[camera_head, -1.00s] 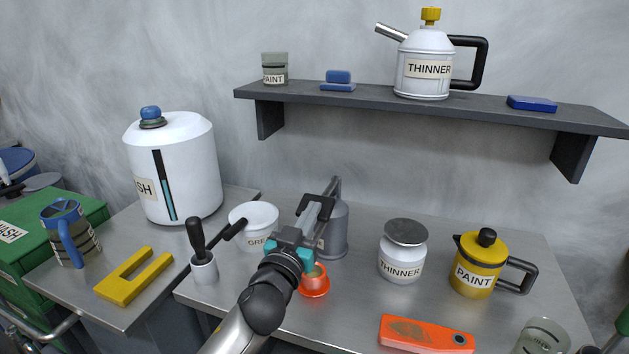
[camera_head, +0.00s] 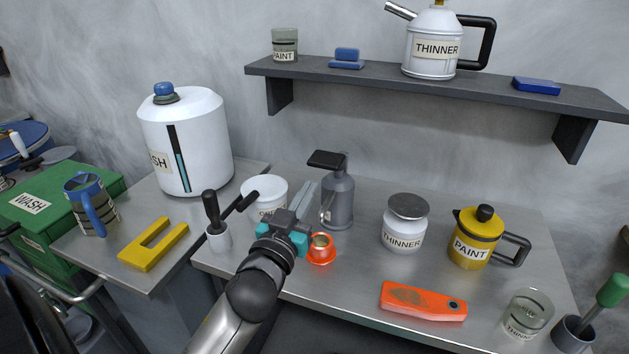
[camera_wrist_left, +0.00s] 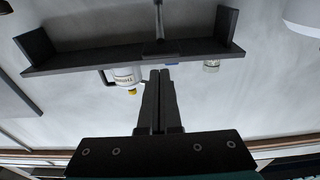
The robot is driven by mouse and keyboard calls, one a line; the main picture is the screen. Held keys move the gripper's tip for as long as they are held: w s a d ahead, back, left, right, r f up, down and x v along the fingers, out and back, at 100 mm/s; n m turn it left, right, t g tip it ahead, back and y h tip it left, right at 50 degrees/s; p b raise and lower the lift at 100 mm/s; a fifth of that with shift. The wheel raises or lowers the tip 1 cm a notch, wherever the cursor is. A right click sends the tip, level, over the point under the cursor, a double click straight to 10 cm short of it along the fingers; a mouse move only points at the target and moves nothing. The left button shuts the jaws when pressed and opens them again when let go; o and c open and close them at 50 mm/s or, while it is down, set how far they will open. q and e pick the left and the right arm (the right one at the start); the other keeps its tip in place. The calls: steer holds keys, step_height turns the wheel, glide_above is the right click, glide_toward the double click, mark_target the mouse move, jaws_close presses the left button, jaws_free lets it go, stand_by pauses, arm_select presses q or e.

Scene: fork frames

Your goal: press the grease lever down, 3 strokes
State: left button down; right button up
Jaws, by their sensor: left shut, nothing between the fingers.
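The grey dispenser (camera_head: 339,203) stands upright on the bench, with a black lever (camera_head: 327,159) at its top. The lever is raised, its pad pointing left and towards me. An orange cup (camera_head: 321,255) stands in front of the dispenser. My left gripper (camera_head: 308,190) is shut and empty, its tip left of the dispenser and lower than the lever in the picture. It looks apart from the lever. The shut fingers also show in the left wrist view (camera_wrist_left: 158,100). My right gripper is not in view.
A white tub (camera_head: 265,190) and a small pot with black handles (camera_head: 219,238) stand left of my gripper. A white thinner jar (camera_head: 404,228) and a yellow paint pot (camera_head: 474,240) stand right. The shelf (camera_head: 430,92) overhangs the back.

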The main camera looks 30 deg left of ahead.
arm_select(q)
steer(key=shift+v, duration=2.2)
steer(key=shift+r, duration=0.2)
